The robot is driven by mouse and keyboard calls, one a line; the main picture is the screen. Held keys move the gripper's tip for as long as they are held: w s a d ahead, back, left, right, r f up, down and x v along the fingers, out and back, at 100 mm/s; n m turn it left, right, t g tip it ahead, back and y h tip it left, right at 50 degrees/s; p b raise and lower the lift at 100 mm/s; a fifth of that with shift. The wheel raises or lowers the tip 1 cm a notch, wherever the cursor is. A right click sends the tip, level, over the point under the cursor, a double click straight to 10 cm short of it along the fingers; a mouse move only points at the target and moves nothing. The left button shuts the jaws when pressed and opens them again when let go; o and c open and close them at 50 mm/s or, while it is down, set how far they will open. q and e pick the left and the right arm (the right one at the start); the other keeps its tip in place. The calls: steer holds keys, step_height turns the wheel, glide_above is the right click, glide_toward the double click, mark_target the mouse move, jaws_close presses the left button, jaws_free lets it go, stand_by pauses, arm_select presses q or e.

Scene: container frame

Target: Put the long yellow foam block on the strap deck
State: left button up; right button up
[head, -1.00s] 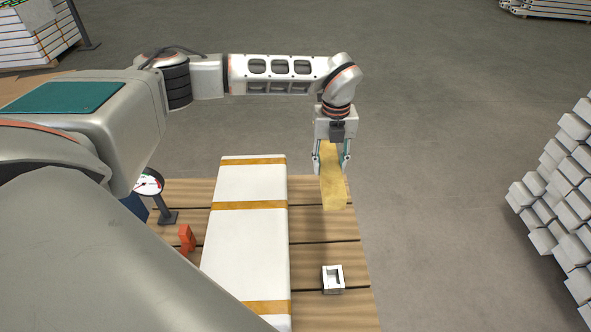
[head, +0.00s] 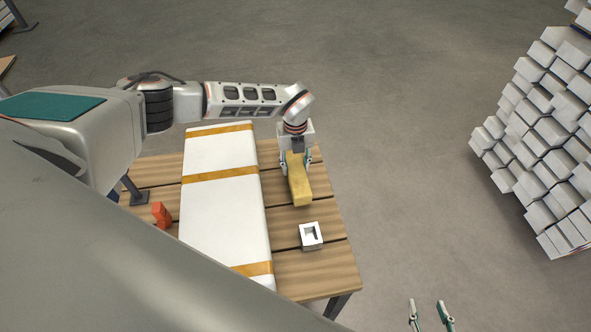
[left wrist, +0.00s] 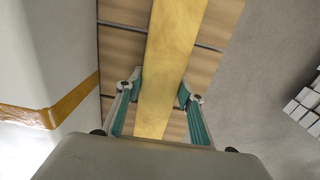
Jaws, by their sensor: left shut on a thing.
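The long yellow foam block (head: 300,188) is held between the fingers of my left gripper (head: 296,166), over the right part of the wooden slatted table. It also runs between the fingers in the left wrist view (left wrist: 165,60). I cannot tell whether its lower end touches the slats. A long white block with orange straps (head: 225,220), which looks like the strap deck, lies to the left of the foam block. Its top shows nothing but the straps. My right gripper (head: 430,315) shows only its fingertips at the bottom edge, apart and empty over the floor.
A small white square piece with a recess (head: 311,235) sits on the table (head: 320,275) in front of the foam block. An orange piece (head: 161,214) stands left of the strapped block. A stack of white pieces (head: 550,130) is at the right. Floor between is clear.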

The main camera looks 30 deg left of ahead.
mark_target(296, 165)
arm_select(q)
steer(key=shift+f, duration=1.1)
steer(key=shift+f, duration=0.1)
steer(key=shift+f, duration=0.1)
steer(key=o, duration=0.9)
step_height(296, 165, up, 12)
steer(key=shift+r, duration=0.2)
